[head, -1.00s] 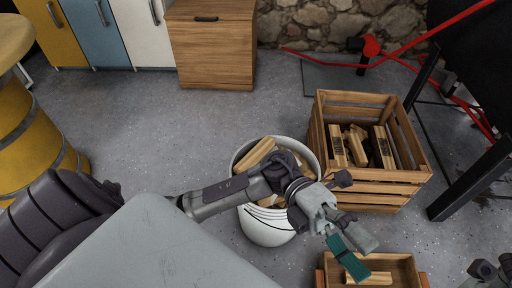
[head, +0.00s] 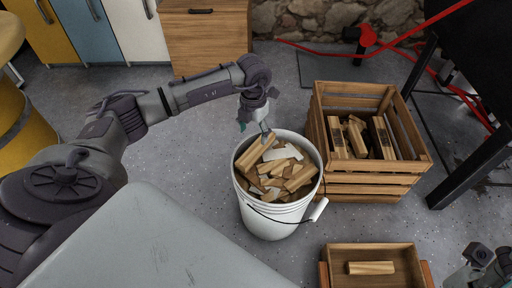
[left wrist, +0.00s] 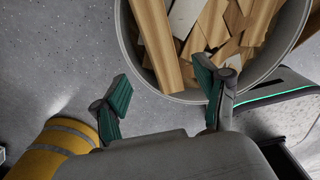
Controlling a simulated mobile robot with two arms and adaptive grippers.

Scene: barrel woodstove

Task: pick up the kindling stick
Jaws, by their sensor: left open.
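Several pale kindling sticks fill a white bucket (head: 268,222). A longer kindling stick (head: 254,152) lies slanted on top at the bucket's far left; it shows in the left wrist view (left wrist: 156,45) near the rim. Another wooden stick (head: 370,268) lies alone in a low wooden tray (head: 345,252). I cannot tell which one the task names. My left gripper (head: 255,126) is above the bucket's far rim, pointing down. In the left wrist view (left wrist: 163,88) its teal-padded fingers are apart with nothing between them. Part of my right gripper (head: 490,268) shows at the lower right.
A slatted wooden crate (head: 375,188) with split logs stands right of the bucket. Dark metal stove legs (head: 470,172) and red tubing (head: 440,25) are at the right. A wooden cabinet (head: 212,42) stands behind. Grey floor is clear between bucket and cabinet.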

